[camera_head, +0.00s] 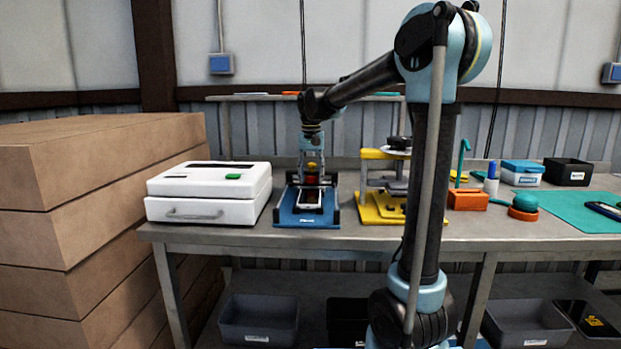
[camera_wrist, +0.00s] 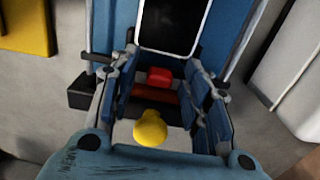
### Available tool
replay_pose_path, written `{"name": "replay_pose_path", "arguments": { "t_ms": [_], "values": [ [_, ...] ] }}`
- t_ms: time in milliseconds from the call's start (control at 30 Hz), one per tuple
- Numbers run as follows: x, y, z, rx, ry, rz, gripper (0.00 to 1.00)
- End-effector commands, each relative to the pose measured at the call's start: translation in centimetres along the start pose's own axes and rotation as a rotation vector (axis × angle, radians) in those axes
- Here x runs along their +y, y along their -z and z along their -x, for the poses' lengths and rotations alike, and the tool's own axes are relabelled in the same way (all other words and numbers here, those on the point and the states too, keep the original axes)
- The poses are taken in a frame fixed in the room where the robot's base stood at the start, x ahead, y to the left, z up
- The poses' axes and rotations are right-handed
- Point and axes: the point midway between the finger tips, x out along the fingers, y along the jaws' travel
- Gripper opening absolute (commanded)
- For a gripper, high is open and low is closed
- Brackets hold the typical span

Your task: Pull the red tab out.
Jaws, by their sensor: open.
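The red tab (camera_wrist: 160,76) is a small bright red block at the end of the blue fixture (camera_head: 300,219), close to the dark-screened device (camera_wrist: 172,22) that lies in it. My gripper (camera_wrist: 163,72) points down over the fixture with its fingers spread, one on each side of the red tab. I see space between the tab and both fingers. A yellow knob (camera_wrist: 150,130) stands nearer the wrist camera, between the fingers. In the head view my gripper (camera_head: 311,182) partly hides the red parts, and a darker red part shows below the tab in the wrist view.
A white box with a green button (camera_head: 205,208) stands left of the fixture. A yellow press (camera_head: 383,208) stands close on its right. Farther right are an orange holder (camera_head: 467,199) and a teal mat (camera_head: 570,212). Stacked cartons (camera_head: 85,190) rise left of the bench.

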Motion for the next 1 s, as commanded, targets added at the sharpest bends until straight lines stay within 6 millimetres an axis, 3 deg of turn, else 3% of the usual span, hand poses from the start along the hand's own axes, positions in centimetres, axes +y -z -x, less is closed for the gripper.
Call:
{"name": "replay_pose_path", "arguments": {
  "t_ms": [167, 367, 733, 1000],
  "values": [
    [0.0, 0.0, 0.0, 0.0, 0.0, 0.0, 0.43],
    [0.0, 0.0, 0.0, 0.0, 0.0, 0.001, 0.0],
    [-0.1, -1.2, 0.0, 0.0, 0.0, 0.003, 0.0],
    [-0.1, -6.2, 0.0, 0.0, 0.0, 0.005, 0.0]
  ]
}}
